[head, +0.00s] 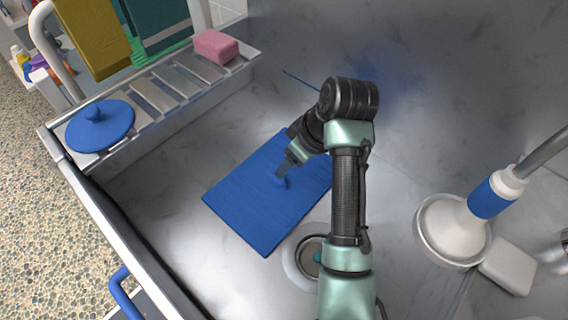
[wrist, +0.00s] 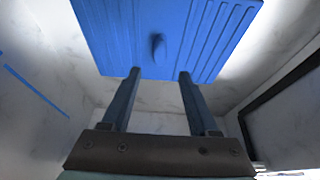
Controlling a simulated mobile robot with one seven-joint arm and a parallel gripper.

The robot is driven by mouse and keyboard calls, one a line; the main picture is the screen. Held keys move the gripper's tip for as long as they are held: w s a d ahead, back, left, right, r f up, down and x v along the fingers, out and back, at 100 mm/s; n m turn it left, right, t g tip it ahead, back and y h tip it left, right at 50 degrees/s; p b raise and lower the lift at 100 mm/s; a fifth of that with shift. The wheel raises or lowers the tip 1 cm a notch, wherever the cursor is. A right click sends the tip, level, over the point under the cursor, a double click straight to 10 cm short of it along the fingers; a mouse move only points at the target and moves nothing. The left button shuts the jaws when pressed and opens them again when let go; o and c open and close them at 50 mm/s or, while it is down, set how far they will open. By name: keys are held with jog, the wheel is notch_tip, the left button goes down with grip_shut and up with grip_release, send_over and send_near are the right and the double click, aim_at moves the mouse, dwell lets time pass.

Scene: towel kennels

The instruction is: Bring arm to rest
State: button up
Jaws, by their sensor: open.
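My arm reaches over a metal basin in the head view, bent at the elbow. My gripper (head: 281,174) is over a blue board (head: 255,217), and part of the board is hidden behind my arm. In the wrist view my gripper (wrist: 157,75) has its two fingers apart with nothing between them. The blue board (wrist: 110,35) lies beyond the fingertips. I cannot tell the exact gap between fingertips and board.
A slatted rack (head: 155,97) at the upper left holds a blue round lid (head: 100,130) and a pink block (head: 216,46). Yellow (head: 92,35) and teal towels hang behind it. A white plunger-like fixture (head: 450,228) and a pale block (head: 508,265) are at the right. A drain (head: 308,255) is near my arm.

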jog(key=shift+v, duration=1.1)
